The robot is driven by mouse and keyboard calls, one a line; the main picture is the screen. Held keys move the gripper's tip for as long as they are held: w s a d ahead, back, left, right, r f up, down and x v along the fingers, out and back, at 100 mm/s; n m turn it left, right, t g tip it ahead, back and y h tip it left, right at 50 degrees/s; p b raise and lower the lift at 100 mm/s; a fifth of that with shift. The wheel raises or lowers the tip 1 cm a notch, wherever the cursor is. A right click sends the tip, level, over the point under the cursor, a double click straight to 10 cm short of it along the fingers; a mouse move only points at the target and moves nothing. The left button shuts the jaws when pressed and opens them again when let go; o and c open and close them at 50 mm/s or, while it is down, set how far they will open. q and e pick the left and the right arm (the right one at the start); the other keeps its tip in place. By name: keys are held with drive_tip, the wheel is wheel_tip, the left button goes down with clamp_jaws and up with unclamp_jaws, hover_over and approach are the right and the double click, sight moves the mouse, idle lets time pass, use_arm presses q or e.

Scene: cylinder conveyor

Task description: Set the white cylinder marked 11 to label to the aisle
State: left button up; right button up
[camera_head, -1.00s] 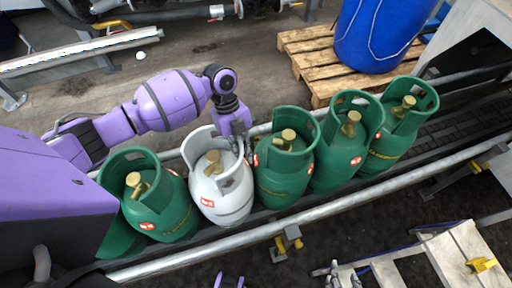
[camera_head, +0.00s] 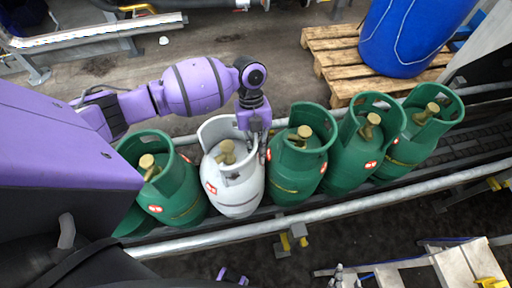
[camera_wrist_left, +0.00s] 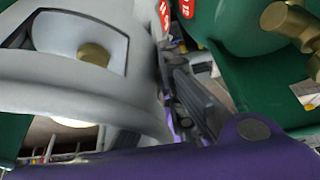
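The white cylinder (camera_head: 238,193) stands upright in the row on the conveyor (camera_head: 300,216), with a brass valve and a red label too small to read. It fills the left of the wrist view (camera_wrist_left: 95,85). My left gripper (camera_head: 257,144) points down at its right collar edge, beside the adjacent green cylinder (camera_head: 295,175). In the wrist view a dark finger (camera_wrist_left: 192,100) lies against the white wall; whether the fingers are closed on it is hidden. Small purple tips at the bottom edge (camera_head: 232,276) may be my right gripper.
Green cylinders stand on both sides, one at left (camera_head: 178,190) and several to the right (camera_head: 355,155). A metal rail (camera_head: 220,234) runs along the near side. A wooden pallet (camera_head: 330,60) with a blue barrel (camera_head: 400,35) is behind.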

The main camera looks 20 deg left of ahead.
use_arm(q)
drive_tip(key=shift+o, duration=1.4)
drive_tip(key=shift+s+d, duration=0.1)
drive_tip(key=shift+o, duration=0.2)
drive_tip(key=shift+w+r, duration=0.2)
drive_tip(key=shift+r, duration=0.15)
drive_tip(key=v, duration=1.1)
drive_tip(key=shift+s+r, duration=0.1)
drive_tip(key=shift+r, duration=0.05)
use_arm(e)
drive_tip(key=shift+s+f, duration=0.15)
drive_tip(key=shift+s, duration=0.15)
